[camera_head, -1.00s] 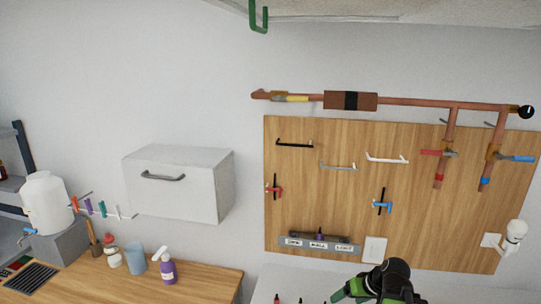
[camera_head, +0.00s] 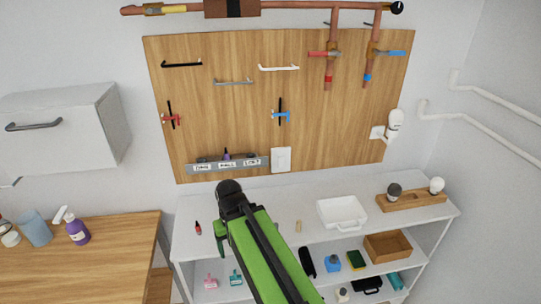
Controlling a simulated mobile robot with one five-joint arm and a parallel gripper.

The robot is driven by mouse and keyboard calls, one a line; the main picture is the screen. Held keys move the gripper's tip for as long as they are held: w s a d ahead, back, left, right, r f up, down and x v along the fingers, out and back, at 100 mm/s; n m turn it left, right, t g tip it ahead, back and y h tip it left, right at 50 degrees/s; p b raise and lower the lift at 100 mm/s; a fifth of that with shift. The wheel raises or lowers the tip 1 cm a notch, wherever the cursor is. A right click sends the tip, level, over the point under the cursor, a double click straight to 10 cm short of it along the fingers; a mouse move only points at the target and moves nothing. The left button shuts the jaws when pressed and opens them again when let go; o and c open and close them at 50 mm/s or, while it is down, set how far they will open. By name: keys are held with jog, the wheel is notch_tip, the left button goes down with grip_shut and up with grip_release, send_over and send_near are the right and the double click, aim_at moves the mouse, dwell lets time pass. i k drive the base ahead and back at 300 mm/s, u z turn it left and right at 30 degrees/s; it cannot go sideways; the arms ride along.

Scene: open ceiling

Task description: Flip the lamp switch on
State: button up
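The lamp switch seems to be the white wall plate (camera_head: 281,160) low on the wooden board (camera_head: 345,130). Its rocker position is too small to tell. A white lamp bulb (camera_head: 396,120) sits in a white holder at the board's lower right. I cannot tell whether it is lit. My green and black arm reaches up from the bottom edge, and its black joint shows below and left of the plate, apart from it in the picture. No gripper fingers can be made out; the arm hides what lies behind it.
A grey labelled strip (camera_head: 228,163) is left of the plate. Handles, valves and copper pipes (camera_head: 280,8) fill the board above. A white shelf (camera_head: 300,203) below holds a white tray (camera_head: 342,212) and a wooden bulb holder (camera_head: 412,201). A wooden counter (camera_head: 115,240) stands left.

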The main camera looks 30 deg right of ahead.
aim_at(282, 160)
jog(key=k, duration=1.3)
jog(key=u, duration=0.5)
jog(key=i, duration=0.7)
jog(key=u, duration=0.5)
jog(key=i, duration=0.95)
jog(key=z, duration=0.3)
